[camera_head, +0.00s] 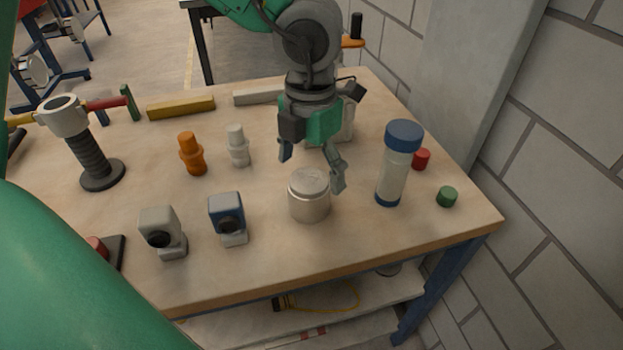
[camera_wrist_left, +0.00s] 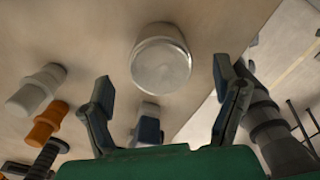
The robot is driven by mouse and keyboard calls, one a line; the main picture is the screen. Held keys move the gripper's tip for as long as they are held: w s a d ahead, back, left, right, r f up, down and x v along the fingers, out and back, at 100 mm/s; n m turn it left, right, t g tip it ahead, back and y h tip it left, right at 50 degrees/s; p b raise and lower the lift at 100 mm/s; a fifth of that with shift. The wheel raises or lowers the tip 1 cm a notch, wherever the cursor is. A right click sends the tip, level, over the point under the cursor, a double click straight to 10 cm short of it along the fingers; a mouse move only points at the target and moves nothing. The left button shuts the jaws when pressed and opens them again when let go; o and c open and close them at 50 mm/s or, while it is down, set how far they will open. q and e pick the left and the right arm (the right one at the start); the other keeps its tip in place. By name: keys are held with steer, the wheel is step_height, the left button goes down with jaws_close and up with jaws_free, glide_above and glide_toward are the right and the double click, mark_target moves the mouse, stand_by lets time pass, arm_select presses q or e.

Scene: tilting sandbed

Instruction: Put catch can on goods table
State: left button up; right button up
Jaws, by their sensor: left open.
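The catch can, a short silver metal cylinder with a lid (camera_head: 309,196), stands upright on the wooden goods table (camera_head: 275,262), near its front edge. In the left wrist view the can (camera_wrist_left: 160,58) lies ahead of the fingers, centred between them. My left gripper (camera_head: 312,170) is open and hangs just above and behind the can; one finger is close to the can's right side in the head view. In the left wrist view the open fingers (camera_wrist_left: 165,95) have nothing between them. My right gripper is not in view.
A tall blue-capped bottle (camera_head: 393,170) stands just right of the can. A blue-grey fitting (camera_head: 228,218) and a grey fitting (camera_head: 162,233) stand to its left. Orange (camera_head: 192,153) and white (camera_head: 238,147) fittings stand behind. A brick wall (camera_head: 560,150) borders the table's right.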

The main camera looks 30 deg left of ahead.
mark_target(311, 178)
arm_select(q)
steer(key=shift+r+p, duration=0.65)
steer(key=shift+r, duration=2.15)
